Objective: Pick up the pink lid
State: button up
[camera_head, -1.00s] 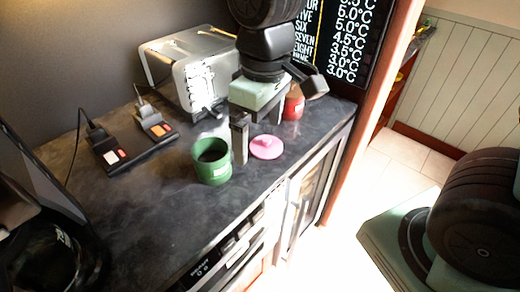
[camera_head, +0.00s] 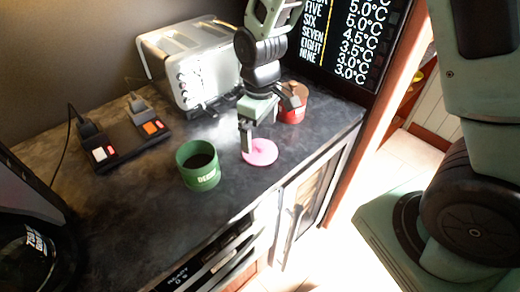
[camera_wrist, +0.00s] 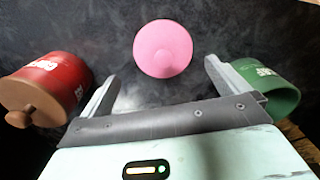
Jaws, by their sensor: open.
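The pink lid (camera_head: 260,152) lies flat on the dark countertop, between a green canister and a red canister. In the wrist view the round pink lid (camera_wrist: 163,48) is ahead of my gripper, roughly midway between the fingers. My gripper (camera_head: 246,142) is above the counter just at the left of the lid in the head view. In the wrist view my gripper (camera_wrist: 158,82) has its two fingers spread wide with nothing between them. The lid's far edge is clear of the fingers; whether any finger touches it cannot be told.
The open green canister (camera_head: 199,172) stands left of the lid; it is close to a finger in the wrist view. The red canister (camera_head: 293,112) stands behind. A silver toaster (camera_head: 190,65) and power sockets (camera_head: 115,145) are at the back left. The counter's front is clear.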

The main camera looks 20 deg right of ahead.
aim_at(260, 144)
jog(key=shift+s+a+f+p, duration=0.15)
jog(key=shift+f+p, duration=0.25)
jog(key=shift+f, duration=0.95)
jog(key=shift+s+f+p, duration=0.15)
jog(key=shift+f+p, duration=0.2)
jog(key=shift+f, duration=1)
jog(key=c, duration=0.9)
